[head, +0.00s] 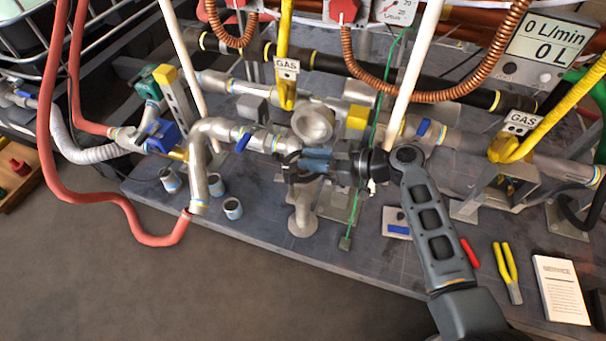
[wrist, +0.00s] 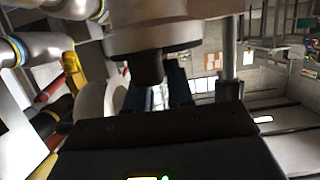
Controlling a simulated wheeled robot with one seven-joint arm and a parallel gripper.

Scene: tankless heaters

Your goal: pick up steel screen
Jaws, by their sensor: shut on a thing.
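My gripper (head: 290,165) reaches left from my arm into the middle of the pipework in the head view. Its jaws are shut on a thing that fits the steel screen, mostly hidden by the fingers. In the wrist view a short dark cylinder (wrist: 147,67) shows at the fingers, just under a wide grey round fitting (wrist: 150,32). I cannot tell whether it is part of the held thing or of the fitting. In the head view a round steel fitting (head: 312,122) with an open mouth sits just above my gripper, and a steel pipe foot (head: 302,218) stands below it.
A thin green wire (head: 370,130) and a white pole (head: 412,70) run close to my gripper and arm. A bent steel pipe (head: 200,150) is at left. Pliers (head: 507,270), a red tool (head: 469,252) and a booklet (head: 560,290) lie at the right front.

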